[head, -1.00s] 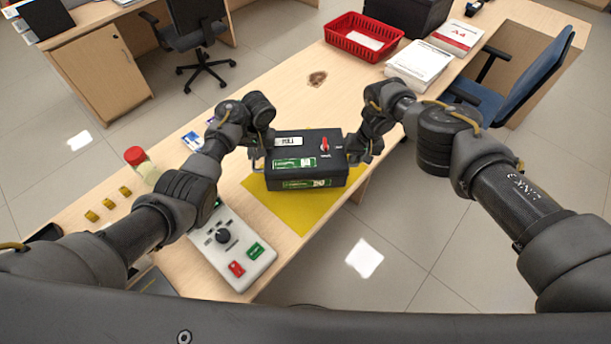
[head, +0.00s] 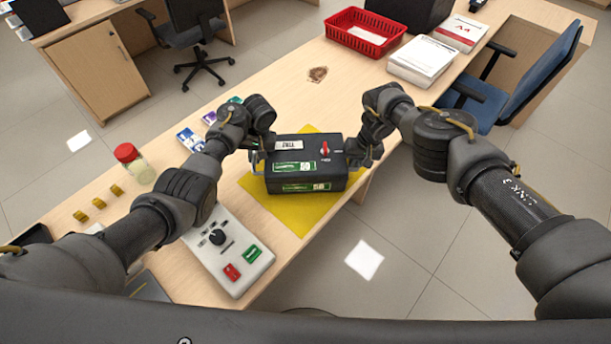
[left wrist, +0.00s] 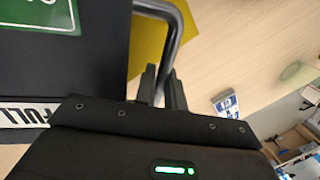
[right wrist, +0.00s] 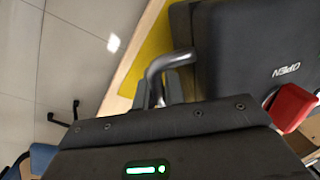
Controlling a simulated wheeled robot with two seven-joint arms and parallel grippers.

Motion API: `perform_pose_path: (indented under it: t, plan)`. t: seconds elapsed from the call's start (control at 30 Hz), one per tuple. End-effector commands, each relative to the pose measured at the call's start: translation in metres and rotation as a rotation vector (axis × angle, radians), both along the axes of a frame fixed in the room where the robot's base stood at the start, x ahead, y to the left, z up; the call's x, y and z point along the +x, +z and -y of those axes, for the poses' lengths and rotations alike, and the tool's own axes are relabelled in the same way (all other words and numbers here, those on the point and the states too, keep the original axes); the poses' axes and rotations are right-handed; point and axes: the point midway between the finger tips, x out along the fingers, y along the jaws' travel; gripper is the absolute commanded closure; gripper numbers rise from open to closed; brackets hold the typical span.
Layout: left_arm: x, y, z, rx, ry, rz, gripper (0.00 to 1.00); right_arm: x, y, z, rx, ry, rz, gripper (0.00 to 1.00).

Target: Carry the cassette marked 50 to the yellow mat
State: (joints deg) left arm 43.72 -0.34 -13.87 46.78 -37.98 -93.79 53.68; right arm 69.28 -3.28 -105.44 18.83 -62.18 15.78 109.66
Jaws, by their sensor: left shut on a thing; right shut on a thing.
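The dark cassette (head: 305,172) has green labels, a white label and a red latch, and shows above the yellow mat (head: 292,217) in the head view. The front label seems to read 50, though it is small. My left gripper (head: 260,160) is shut on the handle at its left end; the left wrist view shows the fingers on the grey bar (left wrist: 172,50). My right gripper (head: 352,158) is shut on the right handle, which the right wrist view shows as a grey bar (right wrist: 160,72). Whether the cassette touches the mat is hidden.
A control box (head: 228,255) with a knob and buttons stands left of the mat. A red-lidded jar (head: 134,163), brass pieces (head: 98,202) and small packs (head: 190,138) lie further left. A red basket (head: 365,32) and paper stacks (head: 422,62) are at the back right.

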Motion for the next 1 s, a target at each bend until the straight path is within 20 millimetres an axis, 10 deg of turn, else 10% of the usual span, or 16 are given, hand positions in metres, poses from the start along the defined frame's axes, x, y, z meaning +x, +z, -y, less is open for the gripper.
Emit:
perform_pose_path:
  t: [0.23,0.57,1.0]
  plan:
    - [0.000,-0.003,0.000,0.000,0.001,0.001,0.67,0.000,-0.003,0.000,-0.001,0.000,-0.001,0.67]
    - [0.001,0.002,0.003,-0.004,-0.002,0.003,0.67,0.000,-0.003,-0.001,0.002,0.001,0.000,0.67]
    - [0.002,0.062,0.015,-0.003,-0.001,0.004,0.67,0.000,-0.003,-0.002,0.003,0.002,-0.001,0.67]
